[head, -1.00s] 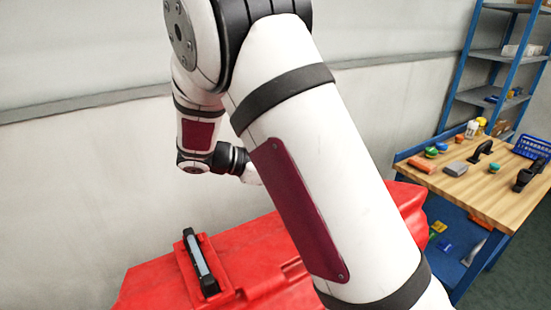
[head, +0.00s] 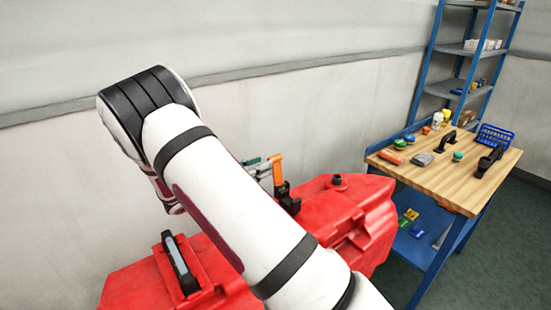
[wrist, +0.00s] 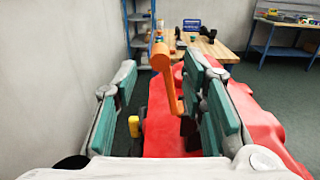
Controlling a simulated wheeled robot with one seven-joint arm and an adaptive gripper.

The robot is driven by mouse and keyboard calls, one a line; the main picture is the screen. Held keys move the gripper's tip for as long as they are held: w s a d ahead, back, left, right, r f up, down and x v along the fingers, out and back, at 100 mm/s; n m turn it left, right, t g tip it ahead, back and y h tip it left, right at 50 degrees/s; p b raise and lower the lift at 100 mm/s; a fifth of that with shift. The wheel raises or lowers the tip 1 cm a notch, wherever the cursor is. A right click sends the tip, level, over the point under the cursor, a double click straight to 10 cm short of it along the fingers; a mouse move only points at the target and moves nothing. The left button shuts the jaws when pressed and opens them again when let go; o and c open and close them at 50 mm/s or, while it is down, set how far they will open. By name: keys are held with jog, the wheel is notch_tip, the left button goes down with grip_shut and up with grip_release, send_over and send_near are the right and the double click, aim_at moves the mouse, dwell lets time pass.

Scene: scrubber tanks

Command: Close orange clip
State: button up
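The orange clip (head: 277,169) stands roughly upright on a black mount (head: 288,198) at the far side of the red tank (head: 330,205). In the wrist view, the orange clip (wrist: 166,72) rises between the two green-padded fingers of my gripper (wrist: 161,66). The fingers are spread apart, with visible gaps beside the clip. I cannot tell whether either finger touches it. In the head view, my gripper (head: 261,165) shows just left of the clip, and the rest of it is hidden behind my arm.
A black handle (head: 180,263) sits on the tank's near left part. A plain wall (head: 90,170) runs close behind the tank. A wooden workbench (head: 465,190) with tools and a blue shelf (head: 428,75) stand at the right. A yellow part (wrist: 134,126) shows low in the wrist view.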

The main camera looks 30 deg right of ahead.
aim_at(275, 162)
jog(key=d+p, duration=0.1)
jog(key=d, duration=0.5)
grip_shut()
